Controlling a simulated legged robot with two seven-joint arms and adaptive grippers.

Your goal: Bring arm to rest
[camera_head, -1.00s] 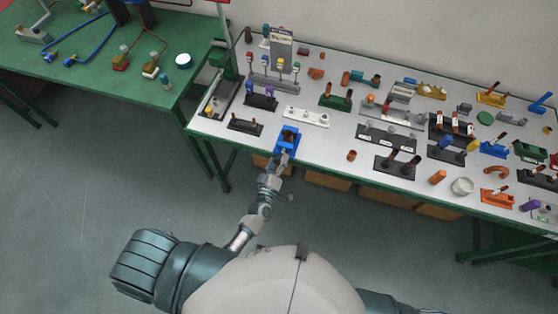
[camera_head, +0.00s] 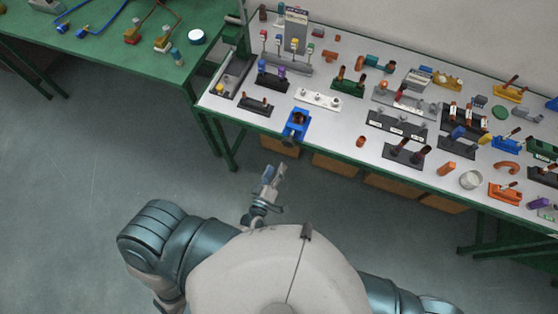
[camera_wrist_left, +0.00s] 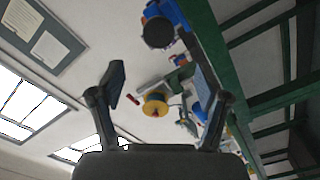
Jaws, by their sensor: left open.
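My left gripper (camera_head: 273,177) is open and empty in the head view. It is in front of the white-topped table, short of its front edge, and apart from the blue fixture (camera_head: 296,122) at that edge. In the left wrist view its two fingers (camera_wrist_left: 163,105) stand apart with nothing between them touching. The blue fixture with a dark round end also shows in the left wrist view (camera_wrist_left: 168,18). My right gripper is not in view.
The white-topped table (camera_head: 330,135) carries several coloured fixtures and loose parts. A green table (camera_head: 110,55) with blue cables stands at the left. Grey floor (camera_head: 90,170) in front of both is clear. Cardboard-coloured boxes (camera_head: 335,164) sit under the white table.

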